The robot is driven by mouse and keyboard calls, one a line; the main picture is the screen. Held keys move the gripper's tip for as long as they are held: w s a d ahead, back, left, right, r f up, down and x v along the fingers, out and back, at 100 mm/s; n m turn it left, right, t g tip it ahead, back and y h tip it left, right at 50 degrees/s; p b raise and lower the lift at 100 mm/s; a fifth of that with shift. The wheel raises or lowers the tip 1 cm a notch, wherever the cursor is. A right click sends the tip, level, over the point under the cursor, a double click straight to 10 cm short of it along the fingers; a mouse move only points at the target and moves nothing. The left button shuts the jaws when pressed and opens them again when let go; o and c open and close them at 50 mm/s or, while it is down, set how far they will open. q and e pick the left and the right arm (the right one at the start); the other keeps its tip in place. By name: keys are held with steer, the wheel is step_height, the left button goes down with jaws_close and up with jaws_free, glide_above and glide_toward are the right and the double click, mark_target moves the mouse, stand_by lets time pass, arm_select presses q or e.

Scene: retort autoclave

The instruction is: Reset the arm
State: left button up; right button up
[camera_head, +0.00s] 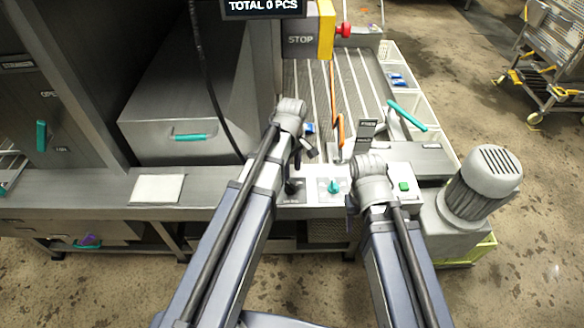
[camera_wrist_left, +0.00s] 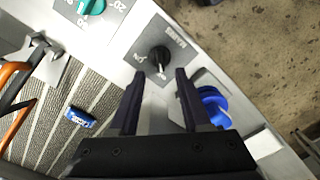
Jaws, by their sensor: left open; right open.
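A teal knob (camera_head: 333,187) sits to the right of the black one and also shows at the top of the left wrist view (camera_wrist_left: 92,6). My right gripper (camera_head: 352,203) is at the panel's right part, largely hidden by its own wrist; nothing shows held in it.
A red stop button (camera_head: 343,30) on a yellow box and a ribbed conveyor (camera_head: 366,78) lie beyond. A green button (camera_head: 404,186) and a grey motor (camera_head: 484,182) are at the right. A steel drawer with a teal handle (camera_head: 190,137) is at the left.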

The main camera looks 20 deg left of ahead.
stand_by(0.3)
arm_select(q)
steer(key=s+d+m+y, duration=0.1)
steer(key=s+d+m, duration=0.9)
steer(key=s+m, duration=0.4)
steer(key=shift+s+m, duration=0.2)
steer(key=shift+m, duration=0.9)
